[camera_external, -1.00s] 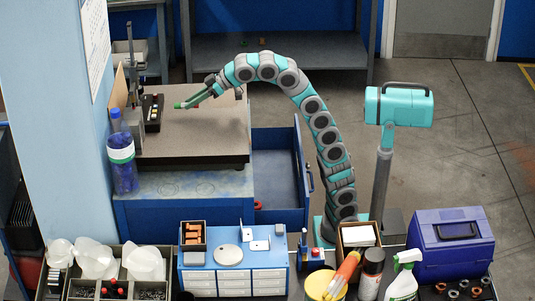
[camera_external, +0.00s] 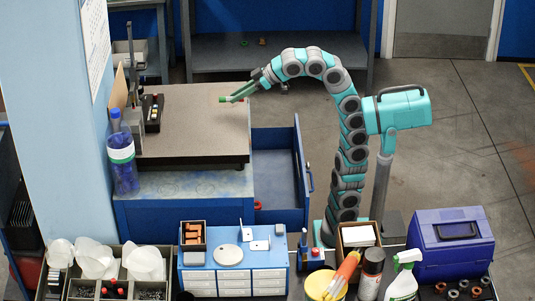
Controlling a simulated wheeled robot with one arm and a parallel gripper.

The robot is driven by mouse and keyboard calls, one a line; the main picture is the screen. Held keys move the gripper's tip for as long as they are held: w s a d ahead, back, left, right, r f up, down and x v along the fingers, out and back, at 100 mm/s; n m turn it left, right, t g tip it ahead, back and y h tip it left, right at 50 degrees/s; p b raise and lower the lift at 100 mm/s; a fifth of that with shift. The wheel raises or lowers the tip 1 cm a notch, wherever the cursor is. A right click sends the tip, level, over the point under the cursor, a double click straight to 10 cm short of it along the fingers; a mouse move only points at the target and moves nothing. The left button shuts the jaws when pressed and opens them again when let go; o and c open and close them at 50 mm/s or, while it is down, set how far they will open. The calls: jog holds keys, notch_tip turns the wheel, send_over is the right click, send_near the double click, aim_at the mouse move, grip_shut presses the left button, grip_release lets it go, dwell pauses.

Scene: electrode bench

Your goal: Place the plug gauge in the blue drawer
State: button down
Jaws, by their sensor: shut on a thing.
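My gripper (camera_external: 237,97) is shut on the plug gauge (camera_external: 223,99), which shows as a small green piece at the fingertips. It is held above the right part of the granite-topped bench, left of and beyond the blue drawer. Most of the gauge is hidden by the fingers or too small to make out. The blue drawer (camera_external: 302,174) is pulled out from the right side of the blue bench.
A black case (camera_external: 153,120) and a height stand (camera_external: 133,85) are on the left of the granite top (camera_external: 195,130). A blue bottle (camera_external: 122,165) stands at its front left corner. The front bench holds a small white-drawer cabinet (camera_external: 232,282) and a blue toolbox (camera_external: 450,240).

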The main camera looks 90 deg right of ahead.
jog(key=w+d+m+h, duration=0.1)
jog(key=w+d, duration=0.1)
jog(key=d, duration=0.2)
jog(key=w+d+m+h, duration=0.1)
jog(key=d, duration=0.3)
jog(key=w+d+f, duration=0.1)
jog(key=w+d, duration=0.1)
jog(key=d, duration=0.2)
jog(key=shift+w+d+m+h, duration=0.2)
jog(key=shift+w+m+h, duration=0.1)
jog(key=shift+m+h, duration=0.1)
jog(key=w+d+f+m+g+h, duration=0.1)
jog(key=d, duration=0.6)
jog(key=w+d+f+m+h, duration=0.1)
jog(key=d+f, duration=0.1)
jog(key=d, duration=0.4)
jog(key=s+d+f+m+h, duration=0.1)
jog(key=d+f, duration=0.7)
jog(key=f, duration=0.5)
jog(key=s+d+f+m+g+h, duration=0.1)
jog(key=s+d+f+m, duration=0.1)
jog(key=d+f, duration=0.6)
notch_tip(320, 180, down, 5)
jog(key=shift+d+r+g, duration=0.15)
jog(key=shift+d+g, duration=0.15)
jog(key=shift+d, duration=0.05)
jog(key=shift+s, duration=0.1)
